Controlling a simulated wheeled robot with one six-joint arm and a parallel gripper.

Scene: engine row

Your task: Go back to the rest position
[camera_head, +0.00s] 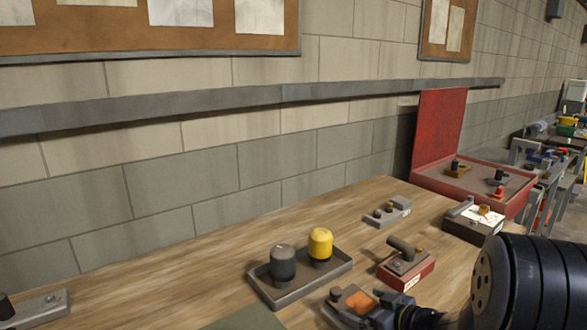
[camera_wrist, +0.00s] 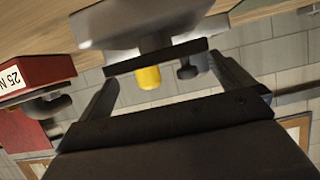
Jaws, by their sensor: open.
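My gripper (camera_head: 392,303) is low at the right front of the wooden workbench (camera_head: 190,270) in the head view, beside a grey block with an orange patch (camera_head: 358,302). In the wrist view my gripper (camera_wrist: 162,72) is open, its two dark fingers spread wide. No object is held between them. A yellow-capped post (camera_wrist: 148,77) and a dark post (camera_wrist: 187,71) show beyond the fingers. A large grey fixture (camera_wrist: 140,22) fills the top middle of that view, close to the camera. The head view does not clearly show whether the fingers touch the block.
A grey tray (camera_head: 262,289) holds the yellow and dark posts. A red block with a handle (camera_head: 408,272) stands right of it, and a small grey bracket (camera_head: 388,212) behind. A red open case (camera_head: 437,180) stands at the far end. A brick wall runs behind.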

